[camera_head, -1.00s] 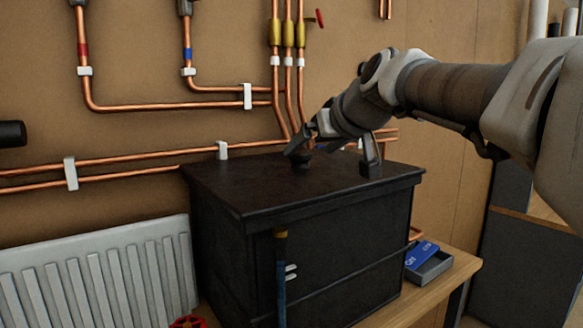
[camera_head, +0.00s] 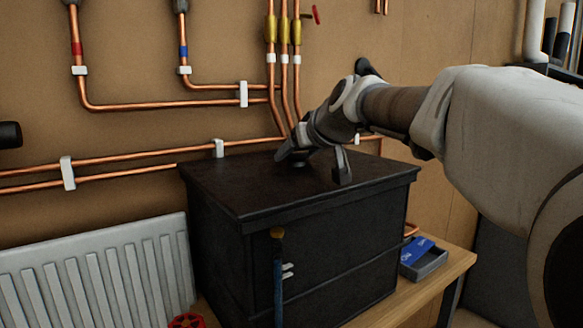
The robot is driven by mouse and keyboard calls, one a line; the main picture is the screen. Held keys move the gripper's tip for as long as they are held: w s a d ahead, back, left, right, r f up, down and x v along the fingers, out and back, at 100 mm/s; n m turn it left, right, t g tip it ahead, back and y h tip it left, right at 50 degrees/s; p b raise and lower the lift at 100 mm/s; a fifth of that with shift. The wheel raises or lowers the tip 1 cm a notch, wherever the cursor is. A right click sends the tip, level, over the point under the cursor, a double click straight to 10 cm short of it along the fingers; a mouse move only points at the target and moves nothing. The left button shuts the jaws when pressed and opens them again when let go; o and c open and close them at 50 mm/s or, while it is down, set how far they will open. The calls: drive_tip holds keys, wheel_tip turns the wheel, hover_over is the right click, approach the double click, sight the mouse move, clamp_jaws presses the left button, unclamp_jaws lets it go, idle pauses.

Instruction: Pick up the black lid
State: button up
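The black lid (camera_head: 240,189) is the flat top of a large dark box (camera_head: 325,247) on the wooden bench. A small dark knob (camera_head: 297,157) shows on the lid near its back, partly hidden by my gripper. My gripper (camera_head: 316,171) is low over the lid from the right, its two fingers spread apart. The left finger is by the knob and the right finger is further right, close to the lid. I cannot tell whether either finger touches the lid or knob. The lid sits level on the box.
Copper pipes (camera_head: 170,107) run along the wall behind the box. A white radiator (camera_head: 95,275) stands at left. A tray (camera_head: 428,263) with a blue card lies right of the box. A blue-handled tool (camera_head: 278,275) stands before the box, and a red valve wheel (camera_head: 187,321) is at the bottom.

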clamp_jaws()
drive_tip(key=shift+r, duration=0.15)
